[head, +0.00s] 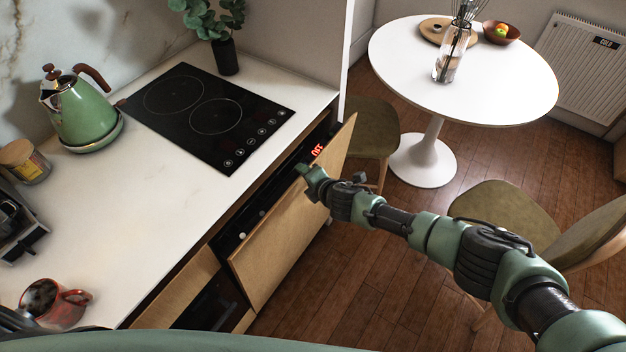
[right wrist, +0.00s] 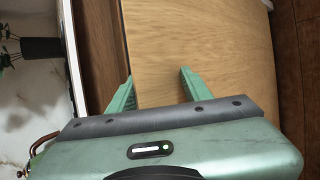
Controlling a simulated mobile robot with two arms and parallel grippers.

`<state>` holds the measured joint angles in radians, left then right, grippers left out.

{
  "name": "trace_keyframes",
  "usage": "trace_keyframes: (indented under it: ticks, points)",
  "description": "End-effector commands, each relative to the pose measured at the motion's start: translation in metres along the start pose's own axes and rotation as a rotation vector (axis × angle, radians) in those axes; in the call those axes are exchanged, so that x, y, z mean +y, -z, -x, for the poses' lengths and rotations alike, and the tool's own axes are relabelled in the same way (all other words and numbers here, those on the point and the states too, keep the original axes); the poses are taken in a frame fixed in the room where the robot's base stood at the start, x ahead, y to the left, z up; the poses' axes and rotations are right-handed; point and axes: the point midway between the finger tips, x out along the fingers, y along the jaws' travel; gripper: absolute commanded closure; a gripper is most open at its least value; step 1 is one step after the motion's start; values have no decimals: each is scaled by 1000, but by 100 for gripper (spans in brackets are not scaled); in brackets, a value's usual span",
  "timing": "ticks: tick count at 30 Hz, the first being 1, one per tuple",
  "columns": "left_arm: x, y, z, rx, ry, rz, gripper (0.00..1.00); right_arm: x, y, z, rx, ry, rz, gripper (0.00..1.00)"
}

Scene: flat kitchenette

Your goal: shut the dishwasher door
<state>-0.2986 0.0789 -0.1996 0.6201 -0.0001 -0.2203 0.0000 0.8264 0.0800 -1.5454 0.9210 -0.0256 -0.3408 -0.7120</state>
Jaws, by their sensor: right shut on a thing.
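The dishwasher door (head: 278,252) is a light wooden panel under the counter. My right gripper (head: 309,181) is at that upper edge. In the right wrist view the door's wooden panel (right wrist: 205,45) runs between the two green fingers of my right gripper (right wrist: 157,88), which is shut on it. My left gripper is not in view.
The white counter (head: 150,215) holds a black hob (head: 205,115), a green kettle (head: 82,110) and a red mug (head: 55,303). A round white table (head: 400,55) and chairs (head: 505,210) stand to the right. Wooden floor (head: 345,280) is open before the door.

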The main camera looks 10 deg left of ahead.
Motion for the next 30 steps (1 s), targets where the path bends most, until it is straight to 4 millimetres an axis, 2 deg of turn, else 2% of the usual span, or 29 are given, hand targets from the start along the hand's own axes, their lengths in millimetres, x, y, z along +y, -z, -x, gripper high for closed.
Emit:
trace_keyframes:
  ticks: [1, 11, 12, 13, 24, 30]
  points:
    - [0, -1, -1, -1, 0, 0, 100, -6, 11, -1, 18, 5, -6, 100]
    - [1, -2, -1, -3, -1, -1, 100, -6, 11, -1, 18, 4, -8, 100]
    - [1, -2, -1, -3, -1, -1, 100, -6, 11, -1, 18, 4, -8, 59]
    - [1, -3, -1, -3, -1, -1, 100, -6, 11, -1, 18, 4, -8, 62]
    - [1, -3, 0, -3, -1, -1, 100, -8, 8, 1, 11, 9, -3, 62]
    - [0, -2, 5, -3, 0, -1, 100, -7, 6, 18, 11, 9, -4, 62]
